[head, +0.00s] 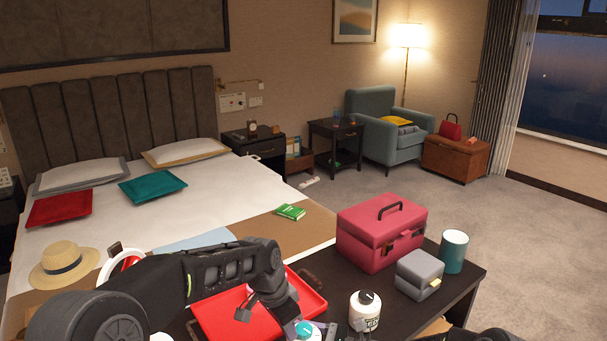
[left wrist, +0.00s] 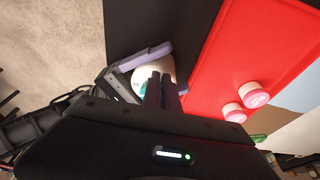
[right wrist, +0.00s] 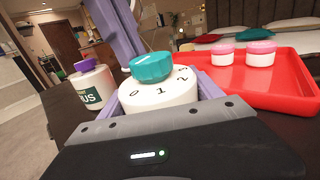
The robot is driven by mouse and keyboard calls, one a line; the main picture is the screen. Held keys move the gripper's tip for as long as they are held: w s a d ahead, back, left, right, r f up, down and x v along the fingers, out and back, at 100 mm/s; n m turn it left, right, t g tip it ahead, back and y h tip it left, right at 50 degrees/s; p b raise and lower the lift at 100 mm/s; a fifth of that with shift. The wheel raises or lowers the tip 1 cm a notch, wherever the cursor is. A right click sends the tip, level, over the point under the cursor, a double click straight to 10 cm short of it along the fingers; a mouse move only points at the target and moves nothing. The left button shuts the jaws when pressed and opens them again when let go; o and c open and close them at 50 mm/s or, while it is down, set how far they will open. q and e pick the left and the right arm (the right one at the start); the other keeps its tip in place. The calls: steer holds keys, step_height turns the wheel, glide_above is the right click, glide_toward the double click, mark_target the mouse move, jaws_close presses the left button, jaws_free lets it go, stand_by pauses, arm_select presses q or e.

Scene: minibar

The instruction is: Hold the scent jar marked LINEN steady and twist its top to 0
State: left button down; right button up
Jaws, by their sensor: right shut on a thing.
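A white jar with a teal top (right wrist: 152,67) stands upright between my right gripper's lavender fingers (right wrist: 168,95), which are shut on its body. The figures 0, 1 and 2 show on its shoulder; its name label is hidden, and I cannot tell where the top points. The teal top also shows at the bottom of the head view (head: 303,330). My left gripper (left wrist: 163,92) is beside and above this top, its fingers close together and seemingly shut with nothing between them. A finger hides part of the top in the left wrist view; contact is unclear.
A purple-topped jar (right wrist: 92,88), label ending "US", stands beside the held jar. A dark-topped white jar (head: 366,311) stands to its right. Pink-lidded jars (right wrist: 261,54) sit on a red tray (head: 213,318). A pink case (head: 378,235), grey box (head: 416,276) and teal cup (head: 453,251) stand behind.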

arm_select(q)
steer(key=shift+r, duration=0.15)
steer(key=shift+s+a, duration=0.1)
steer(key=shift+a, duration=0.25)
stand_by(0.3)
steer(key=v, duration=0.3)
steer(key=d+v, duration=0.1)
steer(key=v, duration=0.1)
steer(key=shift+w+r, duration=0.3)
steer(key=shift+r, duration=0.15)
steer(key=shift+d+r, duration=0.1)
steer(key=shift+s+d+r, duration=0.3)
steer(key=shift+r, duration=0.1)
